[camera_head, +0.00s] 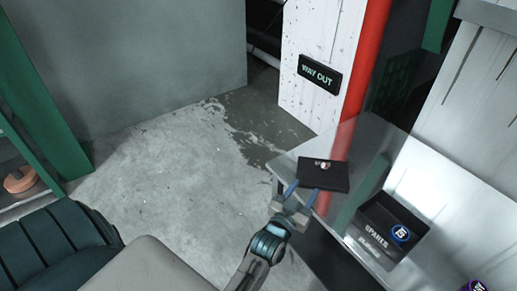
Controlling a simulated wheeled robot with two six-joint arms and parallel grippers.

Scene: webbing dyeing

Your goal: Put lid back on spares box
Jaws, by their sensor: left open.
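The black lid (338,176), a flat square with a small pale knob on top, is at the left end of the grey metal table. The black spares box (369,236), lettered "SPARES", stands open-topped on the table to the right of the lid. I cannot tell whether the fingers touch the lid. My right gripper is out of view.
The table (366,139) has bare metal behind the lid. A red post (367,50) and a white pillar with a "WAY OUT" sign (320,74) stand behind it. The concrete floor (180,175) at left is clear.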

